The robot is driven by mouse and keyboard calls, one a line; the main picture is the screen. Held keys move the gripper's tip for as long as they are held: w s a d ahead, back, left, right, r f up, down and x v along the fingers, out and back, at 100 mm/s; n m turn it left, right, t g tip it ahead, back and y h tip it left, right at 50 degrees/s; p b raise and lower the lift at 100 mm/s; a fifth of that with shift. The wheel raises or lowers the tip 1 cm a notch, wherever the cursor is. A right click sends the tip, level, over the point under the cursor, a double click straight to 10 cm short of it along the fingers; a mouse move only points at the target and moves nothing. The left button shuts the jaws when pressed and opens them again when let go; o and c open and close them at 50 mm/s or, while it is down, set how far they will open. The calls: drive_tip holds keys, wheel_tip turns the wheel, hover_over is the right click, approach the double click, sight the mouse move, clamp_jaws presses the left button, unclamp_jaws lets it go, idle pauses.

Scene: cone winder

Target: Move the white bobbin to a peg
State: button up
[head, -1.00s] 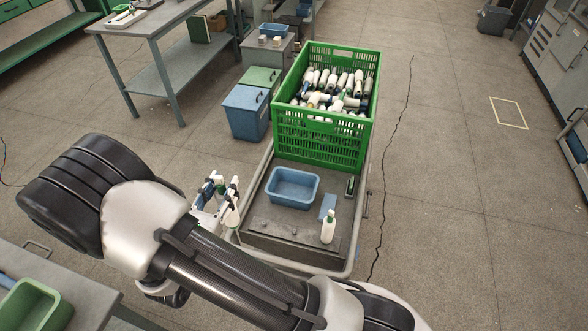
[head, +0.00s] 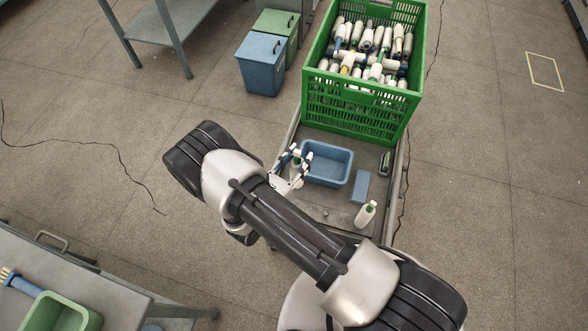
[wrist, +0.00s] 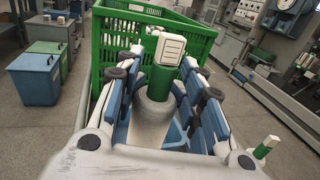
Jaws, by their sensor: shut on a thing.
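A bobbin with a green tube, a white end and a pale grey-white winding (wrist: 156,112) stands between the fingers in the wrist view. My gripper (wrist: 158,95) is shut on it, and the fingers hide parts of its sides. In the head view, my gripper (head: 291,168) is at the left edge of the cart, beside the blue bin; the held bobbin is small and partly hidden there. I cannot make out a peg.
A green crate (head: 352,112) full of bobbins stands at the cart's back. A blue bin (head: 328,180) and a blue block (head: 360,187) are on the cart (head: 335,214). Lidded boxes (head: 262,65) stand left. A table with a green tray (head: 93,320) is at lower left. Machines (wrist: 285,75) stand at right.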

sight(293, 173)
drive_tip(key=shift+n+t+y, duration=0.3)
drive_tip(key=shift+n+y, duration=0.1)
drive_tip(key=shift+y, duration=0.1)
drive_tip(key=f, duration=0.1)
drive_tip(key=s+a+f, duration=0.1)
drive_tip(key=f, duration=0.1)
drive_tip(key=s+f, duration=0.1)
drive_tip(key=shift+a+f, duration=0.25)
drive_tip(key=shift+f, duration=0.15)
drive_tip(key=shift+f+b, duration=1.25)
drive_tip(key=shift+f, duration=0.45)
drive_tip(key=shift+b, duration=0.3)
drive_tip(key=shift+f+b, duration=2.7)
drive_tip(key=shift+f, duration=0.1)
drive_tip(key=o, duration=1.2)
drive_tip(key=shift+c, duration=0.2)
drive_tip(key=v, duration=1.2)
